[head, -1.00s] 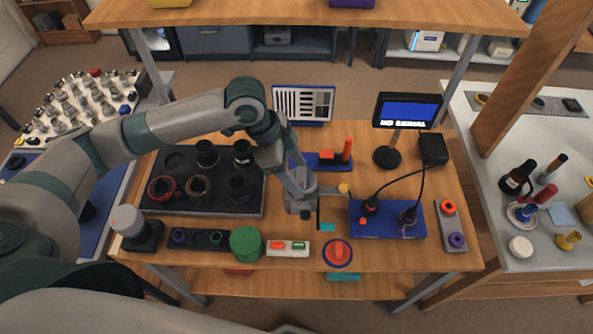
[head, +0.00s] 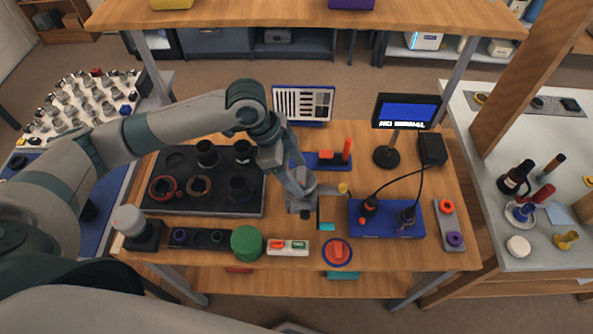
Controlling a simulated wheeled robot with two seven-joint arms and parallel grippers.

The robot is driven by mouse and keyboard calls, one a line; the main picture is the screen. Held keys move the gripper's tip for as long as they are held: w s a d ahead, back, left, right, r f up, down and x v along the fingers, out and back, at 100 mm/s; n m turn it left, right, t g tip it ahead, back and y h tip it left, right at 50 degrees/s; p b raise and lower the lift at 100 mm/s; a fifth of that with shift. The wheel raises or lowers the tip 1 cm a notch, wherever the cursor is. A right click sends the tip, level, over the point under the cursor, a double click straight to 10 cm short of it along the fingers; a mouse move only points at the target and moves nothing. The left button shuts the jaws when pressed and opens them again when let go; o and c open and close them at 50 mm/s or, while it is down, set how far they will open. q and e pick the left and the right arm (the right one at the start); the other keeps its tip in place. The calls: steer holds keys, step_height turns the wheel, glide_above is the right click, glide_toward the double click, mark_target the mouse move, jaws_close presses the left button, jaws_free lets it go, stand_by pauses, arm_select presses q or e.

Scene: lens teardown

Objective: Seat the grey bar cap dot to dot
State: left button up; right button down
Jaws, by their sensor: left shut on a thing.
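My left gripper (head: 304,210) hangs over the front middle of the wooden table (head: 290,137), pointing down, just left of a thin black upright frame. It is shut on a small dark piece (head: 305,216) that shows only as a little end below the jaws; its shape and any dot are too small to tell. I cannot make out a grey bar cap clearly anywhere else. A round red piece with a raised bar (head: 337,252) sits on a blue ring in front of the gripper. My right gripper is not in view.
A dark tray (head: 220,209) with several lens rings lies left. A blue box (head: 385,229) with black cables stands right of the gripper. A green cylinder (head: 246,243) and a white block with coloured buttons (head: 287,247) line the front edge. A monitor (head: 405,111) stands behind.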

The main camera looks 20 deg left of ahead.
arm_select(q)
steer(key=shift+f, duration=0.3)
steer(key=shift+f+p, duration=0.25)
steer(key=shift+p, duration=0.25)
stand_by(0.7)
steer(key=shift+f, duration=0.25)
stand_by(0.7)
